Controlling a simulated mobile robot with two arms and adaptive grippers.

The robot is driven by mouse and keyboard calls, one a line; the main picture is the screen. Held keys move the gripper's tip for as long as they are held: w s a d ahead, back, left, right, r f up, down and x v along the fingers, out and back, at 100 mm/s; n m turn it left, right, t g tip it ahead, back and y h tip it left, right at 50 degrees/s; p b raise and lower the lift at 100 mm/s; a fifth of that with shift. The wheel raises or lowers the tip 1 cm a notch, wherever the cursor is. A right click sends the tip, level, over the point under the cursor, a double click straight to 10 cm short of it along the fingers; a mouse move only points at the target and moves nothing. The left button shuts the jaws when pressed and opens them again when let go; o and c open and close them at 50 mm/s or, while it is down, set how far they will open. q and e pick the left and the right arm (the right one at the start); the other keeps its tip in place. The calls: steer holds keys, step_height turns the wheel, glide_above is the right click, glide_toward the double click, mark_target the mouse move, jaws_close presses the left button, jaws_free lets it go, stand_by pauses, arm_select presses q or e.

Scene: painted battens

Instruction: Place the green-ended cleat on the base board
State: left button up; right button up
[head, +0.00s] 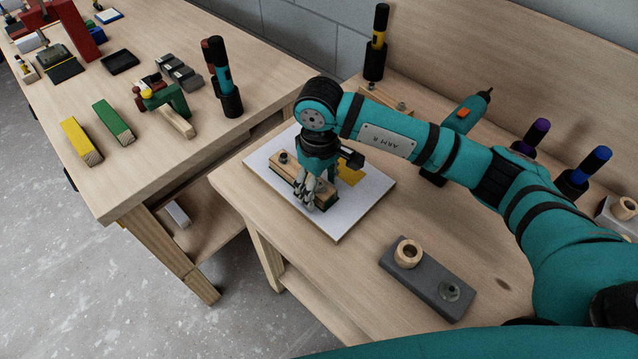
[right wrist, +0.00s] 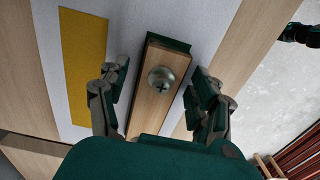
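A wooden cleat (head: 289,178) with round metal screw heads lies lengthwise on the white base board (head: 337,231). In the right wrist view the cleat (right wrist: 152,108) runs between my fingers, with one screw head facing up. Dark green shows at its far end and along its right side; I cannot tell if this is the cleat's paint or a patch on the board. My right gripper (head: 318,200) is over the cleat. In the right wrist view its fingers (right wrist: 158,97) stand apart on either side, with slim gaps. My left gripper is not in view.
A yellow patch (right wrist: 84,62) marks the board beside the cleat. A grey block (head: 425,280) with a wooden ring and a metal knob stands nearer. Yellow (head: 80,141) and green (head: 114,121) battens lie on the left table. Screwdrivers and a drill (head: 463,122) stand behind my right arm.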

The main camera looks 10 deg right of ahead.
steer(key=shift+r, duration=0.2)
steer(key=shift+w+r, duration=0.1)
steer(key=shift+r, duration=0.15)
step_height(320, 180, up, 11)
steer(key=b, duration=0.2)
steer(key=shift+r+b, duration=0.2)
steer(key=shift+b, duration=0.2)
